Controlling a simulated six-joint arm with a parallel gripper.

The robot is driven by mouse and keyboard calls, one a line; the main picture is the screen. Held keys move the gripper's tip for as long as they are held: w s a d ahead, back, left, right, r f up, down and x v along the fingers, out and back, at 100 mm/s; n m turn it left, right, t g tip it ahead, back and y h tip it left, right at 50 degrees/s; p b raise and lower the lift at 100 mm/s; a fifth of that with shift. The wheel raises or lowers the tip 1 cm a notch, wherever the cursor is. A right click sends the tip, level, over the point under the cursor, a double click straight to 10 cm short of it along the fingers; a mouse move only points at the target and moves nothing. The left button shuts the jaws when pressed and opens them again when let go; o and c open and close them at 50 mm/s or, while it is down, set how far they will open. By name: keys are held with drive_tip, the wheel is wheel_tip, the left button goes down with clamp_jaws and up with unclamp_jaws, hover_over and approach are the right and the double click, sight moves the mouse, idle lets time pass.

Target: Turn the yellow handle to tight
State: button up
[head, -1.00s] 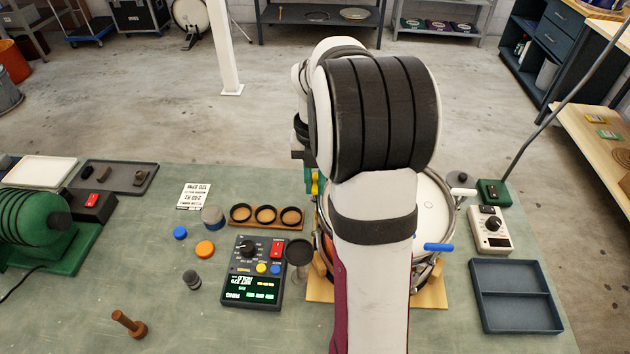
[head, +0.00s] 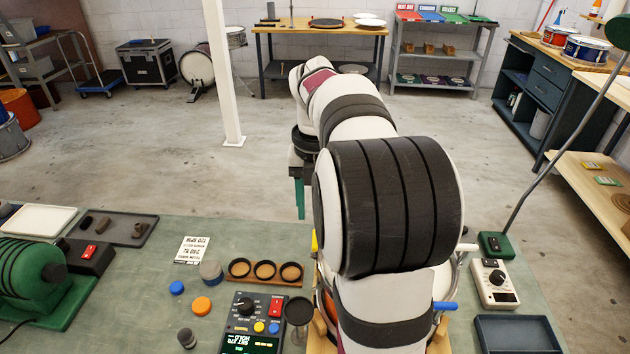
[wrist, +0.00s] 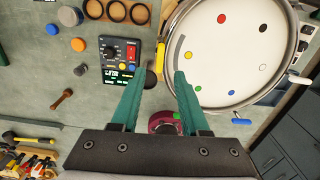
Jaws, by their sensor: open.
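The drum (wrist: 232,50) lies on the bench, its pale head marked with coloured dots; in the head view my arm hides most of it. The yellow handle (wrist: 160,57) is at the drum's left rim in the wrist view, beside the control box, and points along the rim. In the head view only a yellow sliver (head: 314,243) shows beside my arm. My gripper (wrist: 160,78) is open, with two teal fingers apart and nothing between them. In the head view a teal finger of my gripper (head: 299,198) hangs above the bench, clear of the handle.
A control box (head: 252,325) with a lit display and a dark round cup (head: 298,312) stand left of the drum. A blue handle (wrist: 241,121) and a white handle (wrist: 300,79) sit on other parts of the rim.

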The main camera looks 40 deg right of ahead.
wheel_tip(320, 180, up, 7)
idle(0.4)
